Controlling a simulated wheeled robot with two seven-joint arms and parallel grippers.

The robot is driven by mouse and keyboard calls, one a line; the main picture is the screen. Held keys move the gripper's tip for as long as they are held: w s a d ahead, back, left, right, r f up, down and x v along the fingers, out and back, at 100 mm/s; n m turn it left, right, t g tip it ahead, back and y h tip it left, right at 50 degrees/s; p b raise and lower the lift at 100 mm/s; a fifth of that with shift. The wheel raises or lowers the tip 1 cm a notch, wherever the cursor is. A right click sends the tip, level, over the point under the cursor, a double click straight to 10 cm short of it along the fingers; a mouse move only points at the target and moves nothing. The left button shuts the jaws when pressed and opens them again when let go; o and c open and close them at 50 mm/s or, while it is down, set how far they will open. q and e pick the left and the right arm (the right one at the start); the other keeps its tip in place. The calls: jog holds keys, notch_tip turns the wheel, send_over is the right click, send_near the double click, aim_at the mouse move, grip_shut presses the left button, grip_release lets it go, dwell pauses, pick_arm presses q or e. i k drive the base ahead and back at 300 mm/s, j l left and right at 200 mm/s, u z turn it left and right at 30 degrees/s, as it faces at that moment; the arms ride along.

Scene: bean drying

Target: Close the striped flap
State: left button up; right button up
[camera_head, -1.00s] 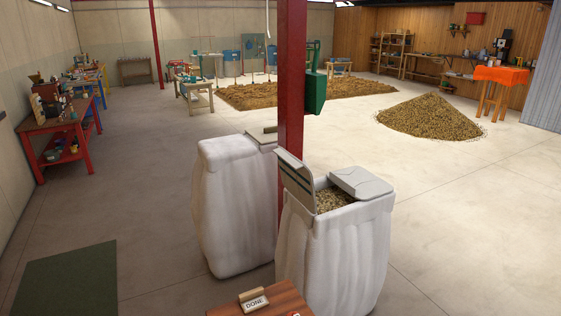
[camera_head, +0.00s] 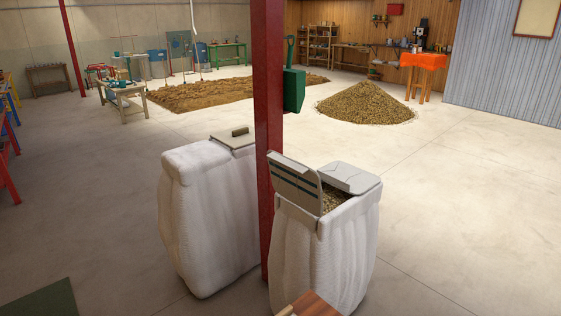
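The striped flap (camera_head: 294,182) is a light grey panel with dark stripes. It stands raised and tilted at the left side of the open top of the right-hand white sack (camera_head: 325,250). Beans (camera_head: 332,200) show in the opening beside it. A second, plain grey flap (camera_head: 350,177) lies nearly flat over the far right part of the same opening. Neither of my grippers is in view.
A red post (camera_head: 268,120) stands just behind the right-hand sack, with a green shovel (camera_head: 293,88) beside it. Another white sack (camera_head: 208,220), its top covered, stands to the left. A wooden surface (camera_head: 312,305) shows at the bottom edge. The floor at right is clear.

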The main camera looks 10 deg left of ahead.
aim_at(299, 183)
jog(key=i+j+z, duration=0.1)
jog(key=j, duration=0.25)
jog(key=i+j+z, duration=0.15)
jog(key=j, duration=0.2)
jog(key=i+j+z, duration=0.1)
jog(key=j, duration=0.25)
jog(key=j+z, duration=0.1)
jog(key=j, duration=0.3)
jog(key=i+j+z, duration=0.15)
jog(key=j, duration=0.2)
jog(key=i+j+z, duration=0.1)
jog(key=j, duration=0.25)
jog(key=i, duration=0.1)
